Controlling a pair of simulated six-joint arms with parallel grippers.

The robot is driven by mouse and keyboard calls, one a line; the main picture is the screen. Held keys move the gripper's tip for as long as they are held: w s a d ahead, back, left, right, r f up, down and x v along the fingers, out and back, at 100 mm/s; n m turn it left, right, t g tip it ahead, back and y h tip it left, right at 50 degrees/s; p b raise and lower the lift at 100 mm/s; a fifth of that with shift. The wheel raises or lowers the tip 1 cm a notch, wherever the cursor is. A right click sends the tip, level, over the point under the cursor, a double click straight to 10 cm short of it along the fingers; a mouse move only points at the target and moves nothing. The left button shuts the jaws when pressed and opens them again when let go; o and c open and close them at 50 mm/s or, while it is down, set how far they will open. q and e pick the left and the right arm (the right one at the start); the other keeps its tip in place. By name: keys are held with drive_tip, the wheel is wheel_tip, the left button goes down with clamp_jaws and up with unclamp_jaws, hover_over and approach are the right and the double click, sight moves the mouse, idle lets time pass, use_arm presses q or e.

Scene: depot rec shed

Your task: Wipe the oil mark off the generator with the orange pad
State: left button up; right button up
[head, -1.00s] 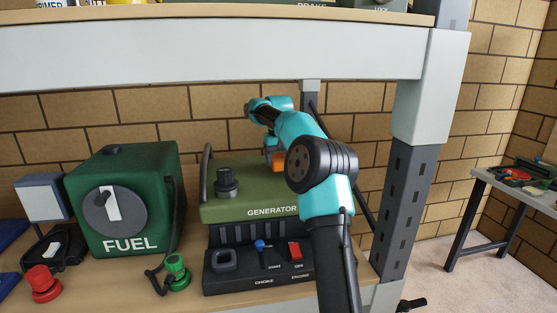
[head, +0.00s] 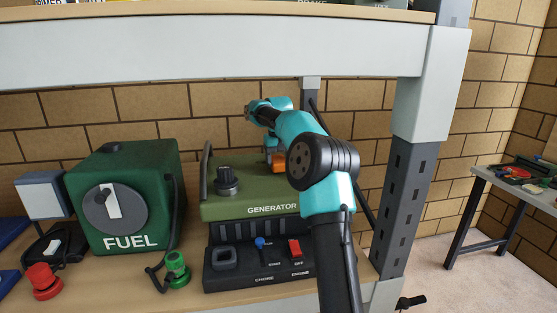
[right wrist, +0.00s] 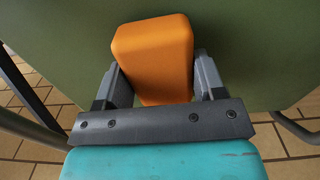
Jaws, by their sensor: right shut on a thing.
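The green generator (head: 235,209) stands on the shelf, with a dark knob on top and a control panel in front. My right arm reaches over its right part. My right gripper (right wrist: 155,85) is shut on the orange pad (right wrist: 152,55), with one finger on each side of it. The pad also shows partly in the head view (head: 278,161), above the generator's top and half hidden by my arm. In the right wrist view the pad is over the green surface; I cannot tell whether it touches. No oil mark shows in either view. My left gripper is not in view.
A green fuel can (head: 130,200) stands left of the generator. A red cap (head: 43,281) and a green cap (head: 176,270) lie near the shelf's front. A grey upright post (head: 408,200) stands to the right, and a shelf beam (head: 200,55) runs above.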

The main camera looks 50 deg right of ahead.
sight(277, 156)
drive_tip(key=shift+f, duration=0.4)
drive_tip(key=shift+w+d, duration=1)
drive_tip(key=shift+w, duration=0.3)
drive_tip(key=shift+w+a+f, duration=0.15)
drive_tip(key=shift+w+a, duration=0.55)
drive_tip(key=shift+a, duration=0.2)
drive_tip(key=shift+s+a, duration=0.1)
drive_tip(key=shift+s+a, duration=0.95)
drive_tip(key=shift+s, duration=0.3)
